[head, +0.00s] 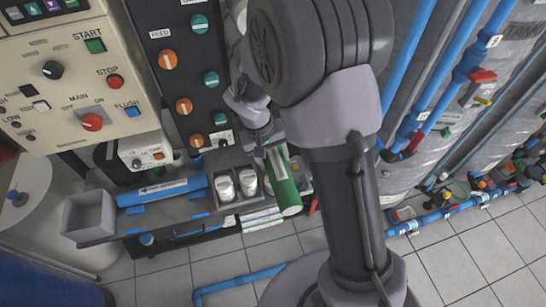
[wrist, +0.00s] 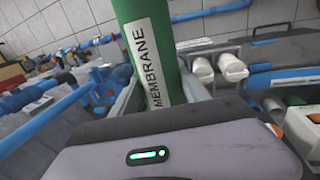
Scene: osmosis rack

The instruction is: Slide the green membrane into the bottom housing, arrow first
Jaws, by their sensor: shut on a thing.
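The green membrane (head: 287,190) is a long green cylinder with a white label, held tilted at the front right of the bench in the head view. In the wrist view the membrane (wrist: 145,35) stands between my fingers, its label reading MEMBRANE. My gripper (head: 268,150) is shut on it; the fingers also show in the wrist view (wrist: 160,95), one on each side. No arrow is visible on the membrane. A blue tube (head: 165,190) with a black arrow on a pale label lies on the bench to the left. I cannot tell which thing is the bottom housing.
Two white-capped canisters (head: 225,187) stand in the bench (head: 190,210) just left of the membrane. A grey bin (head: 88,217) is at the bench's left end. A dark valve panel (head: 185,70) rises behind. Blue pipes and a large grey tank (head: 400,75) are right. Tiled floor lies in front.

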